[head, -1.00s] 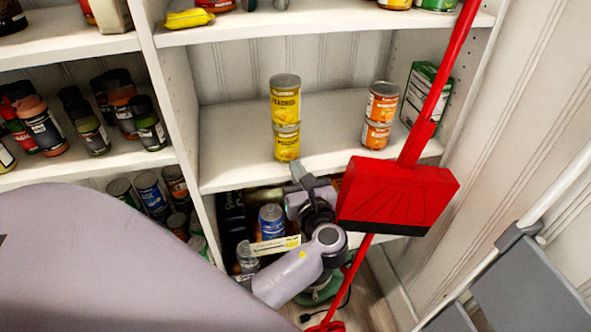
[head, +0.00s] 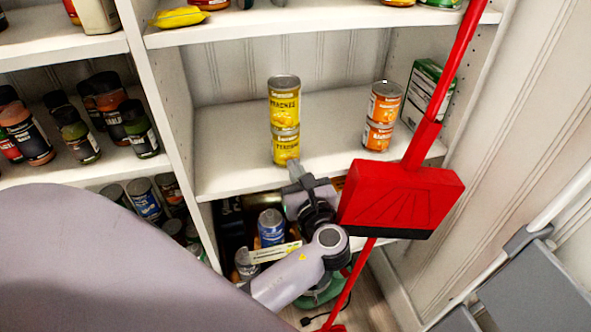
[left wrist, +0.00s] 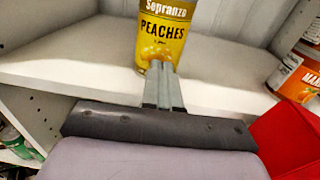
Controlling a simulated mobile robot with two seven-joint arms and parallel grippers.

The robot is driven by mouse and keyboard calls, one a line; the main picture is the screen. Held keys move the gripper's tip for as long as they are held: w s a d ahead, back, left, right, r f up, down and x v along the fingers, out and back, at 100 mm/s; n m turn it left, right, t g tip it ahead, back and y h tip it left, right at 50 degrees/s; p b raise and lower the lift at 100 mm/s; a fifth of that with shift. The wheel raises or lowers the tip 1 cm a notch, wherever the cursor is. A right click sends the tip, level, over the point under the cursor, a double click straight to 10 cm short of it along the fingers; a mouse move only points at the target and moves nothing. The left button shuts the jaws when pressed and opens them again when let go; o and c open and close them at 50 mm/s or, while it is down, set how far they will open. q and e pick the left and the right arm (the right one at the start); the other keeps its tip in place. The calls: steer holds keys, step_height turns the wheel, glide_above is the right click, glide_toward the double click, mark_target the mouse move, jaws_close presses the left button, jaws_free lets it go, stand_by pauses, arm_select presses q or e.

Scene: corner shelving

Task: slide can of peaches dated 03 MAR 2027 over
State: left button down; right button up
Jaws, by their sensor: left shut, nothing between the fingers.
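Two yellow cans of peaches stand stacked on the middle shelf, an upper can (head: 284,102) on a lower can (head: 286,144). No date can be read on either. My left gripper (head: 293,167) is shut and empty, its fingertips at the front base of the lower can, slightly right of its middle in the head view. In the left wrist view, a peaches can (left wrist: 161,30) rises right behind the closed fingertips (left wrist: 160,68), which hide part of its base. I cannot tell whether they touch it. My right gripper is not in view.
Two stacked orange cans (head: 381,118) and a green box (head: 426,92) stand farther right on the shelf (head: 235,165). A red dustpan or broom head (head: 400,195) on a red pole leans in front, close to my left arm. The shelf left of the peaches is clear.

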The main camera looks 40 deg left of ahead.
arm_select(q)
steer(key=shift+a, duration=0.1)
steer(key=p+x, duration=0.1)
steer(key=x, duration=0.2)
steer(key=shift+r, duration=0.1)
steer(key=shift+w+a, duration=0.1)
steer(key=shift+w, duration=0.1)
steer(key=shift+s, duration=0.1)
